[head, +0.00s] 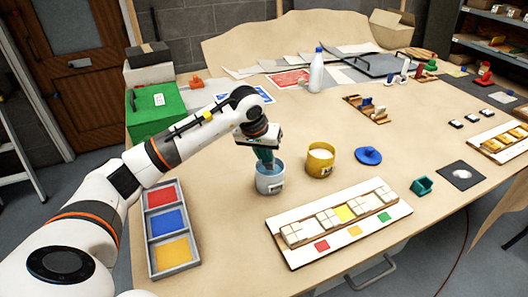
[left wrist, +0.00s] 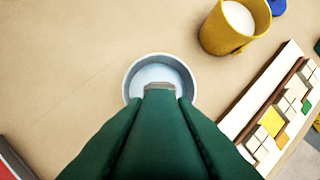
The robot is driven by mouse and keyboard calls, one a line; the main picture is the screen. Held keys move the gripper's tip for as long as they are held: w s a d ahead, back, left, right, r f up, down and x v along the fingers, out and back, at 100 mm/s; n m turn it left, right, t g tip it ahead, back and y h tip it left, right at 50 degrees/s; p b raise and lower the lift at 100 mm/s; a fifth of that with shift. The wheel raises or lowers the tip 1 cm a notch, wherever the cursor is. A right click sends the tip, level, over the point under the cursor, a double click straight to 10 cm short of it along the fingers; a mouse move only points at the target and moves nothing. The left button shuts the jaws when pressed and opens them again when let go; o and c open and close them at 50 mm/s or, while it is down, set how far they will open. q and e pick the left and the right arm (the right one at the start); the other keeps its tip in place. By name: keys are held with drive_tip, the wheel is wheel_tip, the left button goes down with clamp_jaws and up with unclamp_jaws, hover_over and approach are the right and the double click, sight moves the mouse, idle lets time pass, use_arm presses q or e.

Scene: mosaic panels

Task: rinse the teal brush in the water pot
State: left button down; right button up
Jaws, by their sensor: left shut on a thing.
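My left gripper (head: 265,148) is shut on the teal brush (head: 265,160) and holds it pointing down over the water pot (head: 270,184). The pot is a pale grey-blue cup with a small label on its front. In the left wrist view the dark green brush (left wrist: 158,140) ends in a grey-brown tip that overlaps the near part of the pot's opening (left wrist: 129,82). Pale water shows beyond the tip. I cannot tell whether the tip touches the water. My right gripper is not in view.
A yellow pot (head: 320,160) with white contents stands just right of the water pot. A blue lid (head: 368,155) and a teal block (head: 421,187) lie further right. A mosaic panel (head: 300,255) lies in front. A grey paint tray (head: 156,258) is at left.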

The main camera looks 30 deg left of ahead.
use_arm(q)
drive_tip(key=shift+s+f+b, duration=0.15)
drive_tip(key=shift+f+b, duration=0.5)
drive_tip(key=shift+b, duration=0.05)
idle(1.8)
drive_tip(key=shift+r, duration=0.1)
wheel_tip(320, 180, up, 2)
drive_tip(key=shift+p, duration=0.7)
drive_tip(key=shift+r+p, duration=1.4)
drive_tip(key=shift+r, duration=1.1)
